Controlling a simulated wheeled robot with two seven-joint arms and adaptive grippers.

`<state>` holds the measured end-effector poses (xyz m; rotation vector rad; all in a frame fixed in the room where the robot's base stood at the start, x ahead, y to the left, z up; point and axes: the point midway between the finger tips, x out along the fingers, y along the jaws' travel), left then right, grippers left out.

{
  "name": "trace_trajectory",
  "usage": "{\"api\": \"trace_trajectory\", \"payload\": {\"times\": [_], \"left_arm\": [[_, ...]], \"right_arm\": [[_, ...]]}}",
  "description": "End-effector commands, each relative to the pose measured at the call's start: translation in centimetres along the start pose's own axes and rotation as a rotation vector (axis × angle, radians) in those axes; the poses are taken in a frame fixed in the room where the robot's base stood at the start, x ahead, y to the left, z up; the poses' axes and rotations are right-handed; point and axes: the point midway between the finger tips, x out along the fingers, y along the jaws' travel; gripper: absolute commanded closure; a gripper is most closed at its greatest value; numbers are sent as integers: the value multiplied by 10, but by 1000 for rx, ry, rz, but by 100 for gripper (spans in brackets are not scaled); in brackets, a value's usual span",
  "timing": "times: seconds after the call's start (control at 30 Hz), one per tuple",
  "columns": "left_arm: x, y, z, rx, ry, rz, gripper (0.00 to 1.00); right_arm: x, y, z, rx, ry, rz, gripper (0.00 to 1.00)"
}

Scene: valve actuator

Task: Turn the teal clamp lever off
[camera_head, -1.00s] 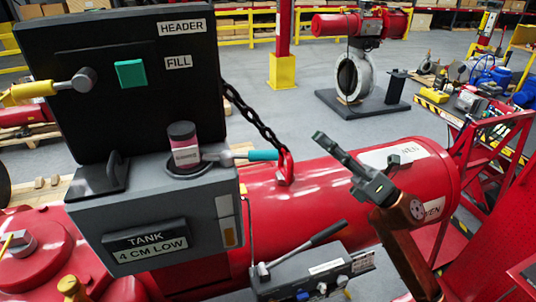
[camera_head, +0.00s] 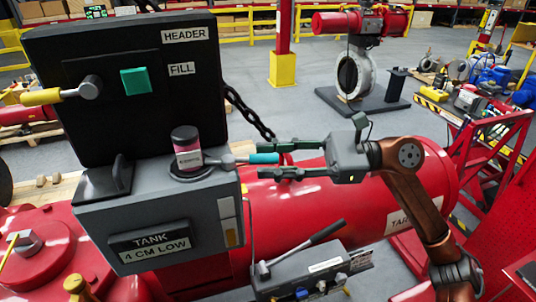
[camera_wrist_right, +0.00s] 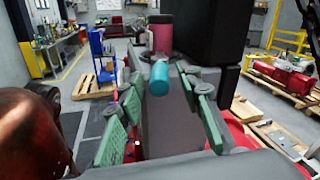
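The teal clamp lever (camera_head: 264,158) sticks out to the right from the grey ledge of the control box, on a metal rod beside the base of a pink jar (camera_head: 187,150). My right gripper (camera_head: 276,160) comes in from the right. Its green fingers are spread, one above and one below the lever's teal end in the picture. In the right wrist view the teal lever (camera_wrist_right: 160,79) points at the camera, between the far ends of the fingers (camera_wrist_right: 160,88), with gaps on both sides. Contact is not visible. My left gripper is out of view.
The black panel (camera_head: 125,45) carries a teal square button (camera_head: 136,81) and a yellow-handled lever (camera_head: 55,95). A black chain (camera_head: 250,115) hangs behind the right gripper. The red tank (camera_head: 350,210) lies beneath it, with a grey lever box (camera_head: 300,270) in front.

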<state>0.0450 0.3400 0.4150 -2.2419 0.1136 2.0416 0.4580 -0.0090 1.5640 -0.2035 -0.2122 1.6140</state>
Motion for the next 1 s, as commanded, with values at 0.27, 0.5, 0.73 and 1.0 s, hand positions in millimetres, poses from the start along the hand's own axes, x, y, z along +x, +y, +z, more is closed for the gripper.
{"api": "trace_trajectory", "payload": {"times": [0.27, 0.5, 0.73, 1.0], "left_arm": [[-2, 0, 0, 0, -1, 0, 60], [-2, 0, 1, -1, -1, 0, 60], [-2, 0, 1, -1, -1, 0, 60], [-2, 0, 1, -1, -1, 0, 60]], "right_arm": [[9, 0, 0, 0, -1, -1, 67], [9, 0, 0, 1, -1, -1, 75], [9, 0, 0, 1, -1, -1, 91], [9, 0, 0, 1, -2, -1, 100]]}}
